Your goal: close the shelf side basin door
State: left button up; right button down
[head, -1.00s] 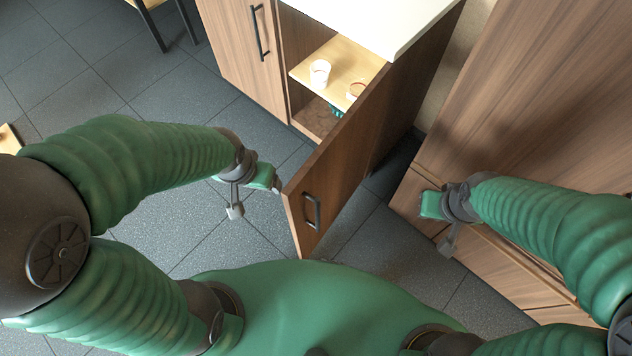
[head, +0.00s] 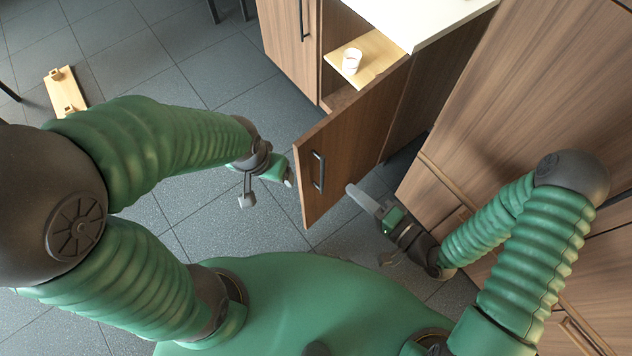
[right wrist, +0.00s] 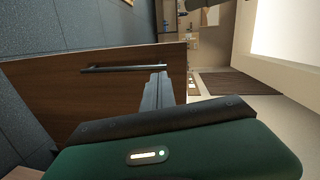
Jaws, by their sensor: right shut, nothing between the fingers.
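The brown wooden shelf side basin door (head: 345,150) stands wide open in the head view, its free edge towards me. Its dark bar handle (head: 318,171) is near that edge. The right wrist view shows the door panel (right wrist: 60,95) and the handle (right wrist: 125,68) close up. My right gripper (head: 352,190) is shut and empty beside the door's handle-side face, right of the handle; whether it touches is unclear. Its fingers (right wrist: 158,90) show before the panel in the right wrist view. My left gripper (head: 287,178) hangs just left of the free edge; its jaw state is unclear.
Behind the door, a cabinet shelf (head: 372,62) holds a white cup (head: 352,60) inside the opening. A white countertop (head: 425,20) is above. Tall wooden cabinets (head: 530,90) stand close on the right. A small wooden piece (head: 65,92) lies on the floor at left.

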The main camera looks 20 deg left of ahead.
jog(key=s+m+y, duration=0.1)
send_near(304, 152)
jog(key=shift+m+t, duration=0.3)
jog(key=shift+t, duration=0.1)
jog(key=x, duration=0.6)
jog(key=shift+s+a+f+b, duration=0.15)
jog(key=shift+a+f+b, duration=0.05)
jog(key=shift+b, duration=0.2)
jog(key=shift+a, duration=0.4)
jog(key=shift+w, duration=0.2)
